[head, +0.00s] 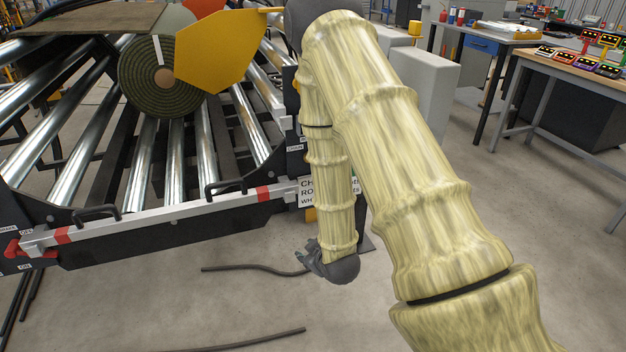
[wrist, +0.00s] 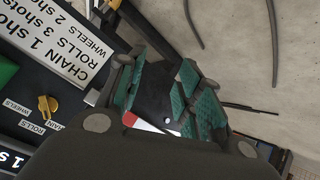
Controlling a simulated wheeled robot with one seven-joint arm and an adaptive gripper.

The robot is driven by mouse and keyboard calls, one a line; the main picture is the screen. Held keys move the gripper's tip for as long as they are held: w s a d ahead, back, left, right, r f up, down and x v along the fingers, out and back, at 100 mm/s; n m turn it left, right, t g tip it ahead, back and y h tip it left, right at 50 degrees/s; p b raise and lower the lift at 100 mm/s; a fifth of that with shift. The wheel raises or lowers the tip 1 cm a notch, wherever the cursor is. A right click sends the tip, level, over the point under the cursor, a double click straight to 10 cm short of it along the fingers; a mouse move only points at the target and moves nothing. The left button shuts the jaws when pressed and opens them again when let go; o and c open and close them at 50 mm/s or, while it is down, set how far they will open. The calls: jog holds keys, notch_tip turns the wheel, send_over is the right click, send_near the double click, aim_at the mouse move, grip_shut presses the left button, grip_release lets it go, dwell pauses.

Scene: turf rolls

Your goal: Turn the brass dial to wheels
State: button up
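The brass dial (wrist: 47,105) is small and sits on a dark panel at the left of the wrist view. Labels reading WHEELS, ROLLS and CHAIN lie around it. I cannot tell surely which label its pointer faces. My gripper (wrist: 165,92) has its teal-padded fingers apart, to the right of the dial and not touching it. Nothing is clearly held between them. In the head view my gripper (head: 330,262) hangs low, beside the roller machine's corner. The dial does not show there.
A white sign (wrist: 65,40) lists chain, rolls and wheels shots. The roller machine (head: 140,215) has a red-banded white bar at its front. A turf roll (head: 160,85) lies on its rollers. Dark hoses (head: 255,267) lie on the floor. Benches stand at the right.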

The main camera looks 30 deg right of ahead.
jog(key=w+d+r+n+t+h+b, duration=0.3)
jog(key=w+d+r+t+b, duration=0.5)
jog(key=w+d+r+b, duration=0.5)
jog(key=x, duration=0.8)
jog(key=shift+w+r+b, duration=0.2)
jog(key=shift+r+b, duration=0.2)
jog(key=shift+b, duration=0.05)
jog(key=shift+a, duration=0.15)
grip_shut()
